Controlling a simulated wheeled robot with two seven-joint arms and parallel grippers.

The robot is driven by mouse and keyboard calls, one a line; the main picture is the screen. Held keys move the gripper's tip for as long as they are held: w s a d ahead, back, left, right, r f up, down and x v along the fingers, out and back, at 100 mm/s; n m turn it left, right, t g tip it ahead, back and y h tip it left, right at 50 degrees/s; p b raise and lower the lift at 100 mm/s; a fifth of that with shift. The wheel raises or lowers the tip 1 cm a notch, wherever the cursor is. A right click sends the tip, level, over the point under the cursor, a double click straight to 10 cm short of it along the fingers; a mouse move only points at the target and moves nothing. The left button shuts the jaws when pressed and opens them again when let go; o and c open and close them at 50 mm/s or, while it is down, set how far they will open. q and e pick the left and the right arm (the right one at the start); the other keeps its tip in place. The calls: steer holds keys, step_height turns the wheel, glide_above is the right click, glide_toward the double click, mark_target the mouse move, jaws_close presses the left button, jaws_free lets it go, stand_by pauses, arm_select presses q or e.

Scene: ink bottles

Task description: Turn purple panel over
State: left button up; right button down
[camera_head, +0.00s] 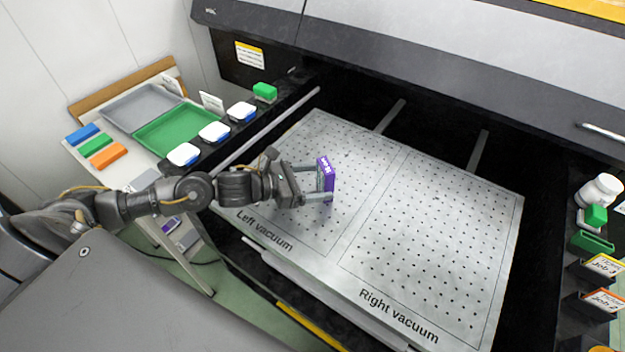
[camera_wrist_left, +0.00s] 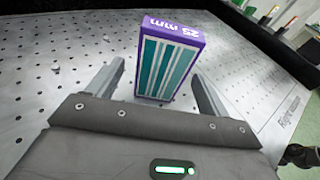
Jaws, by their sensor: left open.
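The purple panel (camera_head: 326,174) is upright on the left vacuum half of the perforated plate (camera_head: 430,215). In the left wrist view the purple panel (camera_wrist_left: 170,62) shows a face with teal and white stripes and a purple edge lettered "25 mm". My left gripper (camera_head: 318,183) is open, with a finger on either side of the panel. In the left wrist view there are gaps between the panel and the fingers of the left gripper (camera_wrist_left: 158,88). Whether the panel's lower edge touches the plate is hard to tell. My right gripper does not show clearly.
A side table at left holds a grey tray (camera_head: 142,106), a green tray (camera_head: 212,128) and coloured blocks (camera_head: 102,152). White-capped bottles (camera_head: 214,131) line the printer's left ledge. A white bottle (camera_head: 598,190) stands at right. The right vacuum half is clear.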

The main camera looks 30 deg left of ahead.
arm_select(q)
steer(key=shift+s+a, duration=0.4)
steer(key=shift+s, duration=0.05)
steer(key=b+v, duration=0.3)
steer(key=v, duration=0.5)
steer(key=shift+s+a, duration=0.2)
steer(key=shift+s+a+r, duration=0.3)
steer(key=shift+s+a, duration=0.05)
steer(key=shift+s+a+r, duration=0.1)
steer(key=shift+s+a, duration=0.2)
steer(key=shift+p+v, duration=0.4)
steer(key=shift+v, duration=0.45)
steer(key=shift+p+v, duration=2.7)
steer(key=shift+p, duration=0.25)
